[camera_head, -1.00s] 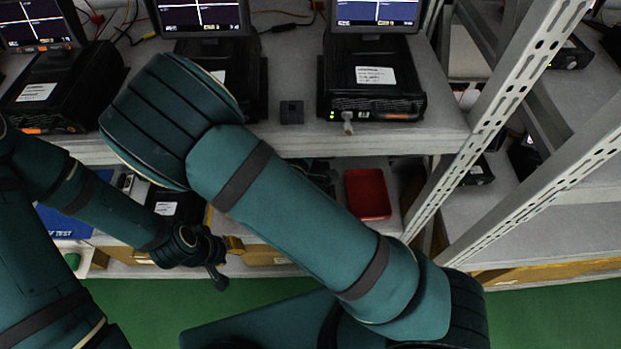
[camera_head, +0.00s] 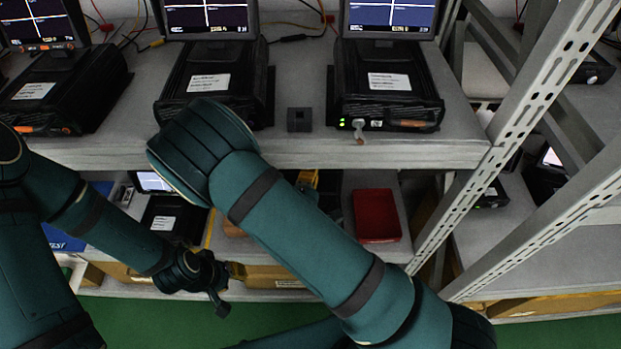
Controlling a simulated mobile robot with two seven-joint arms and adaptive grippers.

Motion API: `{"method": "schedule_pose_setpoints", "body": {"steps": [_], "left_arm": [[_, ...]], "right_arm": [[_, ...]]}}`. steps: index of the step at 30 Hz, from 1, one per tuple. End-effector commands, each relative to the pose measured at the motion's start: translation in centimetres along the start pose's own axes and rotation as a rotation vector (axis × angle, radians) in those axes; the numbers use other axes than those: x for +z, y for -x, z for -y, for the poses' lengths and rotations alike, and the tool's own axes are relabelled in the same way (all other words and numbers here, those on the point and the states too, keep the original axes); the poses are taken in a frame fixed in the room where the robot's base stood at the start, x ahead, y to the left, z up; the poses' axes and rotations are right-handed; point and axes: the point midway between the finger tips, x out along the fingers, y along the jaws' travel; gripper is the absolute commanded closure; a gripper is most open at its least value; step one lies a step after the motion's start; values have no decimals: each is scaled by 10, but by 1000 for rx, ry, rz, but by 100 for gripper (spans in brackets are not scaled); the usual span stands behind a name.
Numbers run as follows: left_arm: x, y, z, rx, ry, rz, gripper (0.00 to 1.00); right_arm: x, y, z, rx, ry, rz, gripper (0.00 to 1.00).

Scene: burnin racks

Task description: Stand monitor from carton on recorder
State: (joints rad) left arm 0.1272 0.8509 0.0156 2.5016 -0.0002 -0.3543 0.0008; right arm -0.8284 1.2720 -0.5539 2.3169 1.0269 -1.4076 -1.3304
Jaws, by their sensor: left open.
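Three black recorders with lit monitors standing at their backs line the upper shelf: left (camera_head: 62,92), middle (camera_head: 212,85) and right (camera_head: 388,85). The monitors are cut off by the top edge. Another recorder (camera_head: 172,222) with a small lit screen (camera_head: 153,182) is on the lower shelf, partly hidden. Brown cartons show low at the shelf, one with a white label (camera_head: 268,278); their insides cannot be seen. My left gripper (camera_head: 219,303) is open, in front of the lower shelf near the cartons, with nothing visible in it. My right gripper is out of view.
My right arm crosses the middle and hides part of both shelves. A small dark block (camera_head: 299,120) sits between recorders. A perforated rack post (camera_head: 510,130) stands right. Green floor is below.

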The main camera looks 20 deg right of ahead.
Motion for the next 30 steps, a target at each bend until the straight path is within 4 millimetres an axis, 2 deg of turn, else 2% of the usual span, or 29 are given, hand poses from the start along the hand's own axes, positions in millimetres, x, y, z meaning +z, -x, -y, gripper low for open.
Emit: {"method": "schedule_pose_setpoints", "body": {"steps": [1,3,13,14,16,26,30], "left_arm": [[0,-4,1,0,0,-1,66],[0,-5,2,0,0,-2,66],[0,-6,2,0,0,-3,66],[-1,-5,2,0,0,-3,66],[-1,-5,2,0,0,-3,66],[-1,-3,1,0,0,-2,66],[0,-2,1,0,0,-1,66]], "right_arm": [[0,-1,8,2,1,1,100],[0,-1,13,3,-1,0,100],[-1,-1,14,3,-2,0,100],[-1,-1,14,0,-1,0,92],[-1,-1,14,0,-1,0,67],[0,0,11,0,-1,0,66],[-1,14,12,-1,0,-3,66]]}}
